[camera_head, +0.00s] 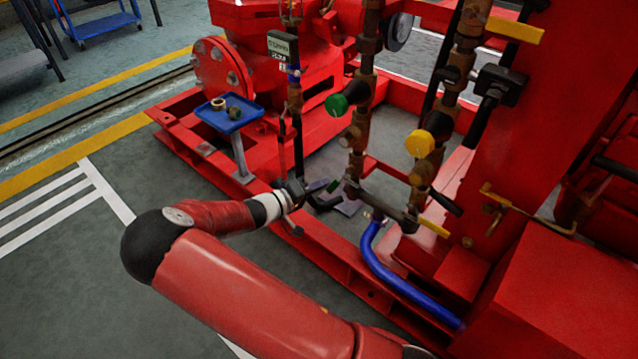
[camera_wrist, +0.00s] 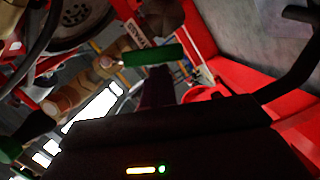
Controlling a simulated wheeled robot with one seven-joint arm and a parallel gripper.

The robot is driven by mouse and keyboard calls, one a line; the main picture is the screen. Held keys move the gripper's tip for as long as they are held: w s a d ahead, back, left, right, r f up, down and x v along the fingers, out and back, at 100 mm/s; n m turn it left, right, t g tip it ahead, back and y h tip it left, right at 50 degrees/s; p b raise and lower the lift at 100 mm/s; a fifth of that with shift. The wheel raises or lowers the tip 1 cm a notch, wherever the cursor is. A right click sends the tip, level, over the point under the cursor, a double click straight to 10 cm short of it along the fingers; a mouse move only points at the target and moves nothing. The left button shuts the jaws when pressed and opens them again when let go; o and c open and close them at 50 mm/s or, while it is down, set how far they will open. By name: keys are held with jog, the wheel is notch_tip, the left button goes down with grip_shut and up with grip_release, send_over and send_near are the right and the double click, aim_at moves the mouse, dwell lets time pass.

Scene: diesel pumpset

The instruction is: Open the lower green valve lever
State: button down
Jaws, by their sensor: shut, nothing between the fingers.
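The lower green valve lever (camera_head: 333,186) is a small green handle low on the left brass pipe. In the wrist view the green lever (camera_wrist: 153,55) lies nearly level across the picture, just beyond the fingertips. My gripper (camera_head: 322,186) is beside the lever, on its left in the head view. In the wrist view my gripper (camera_wrist: 157,75) shows as dark fingers close together, with nothing held between them. I cannot tell whether the fingertips touch the lever.
A round green knob (camera_head: 337,105) sits higher on the same pipe. A yellow knob (camera_head: 419,143) and a yellow lever (camera_head: 434,228) are to the right. A blue hose (camera_head: 377,262) curves below. The red frame rail (camera_head: 330,262) runs in front. A blue tray (camera_head: 229,117) stands left.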

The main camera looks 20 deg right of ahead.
jog(key=shift+s+d+f, duration=0.1)
jog(key=shift+s+d+f+n+h+p, duration=0.3)
jog(key=shift+s+d+f+n, duration=0.2)
jog(key=shift+n, duration=0.65)
jog(key=shift+s+d+f+n+h+p, duration=0.3)
jog(key=shift+s+n, duration=0.3)
jog(key=shift+n, duration=0.55)
jog(key=shift+a, duration=0.1)
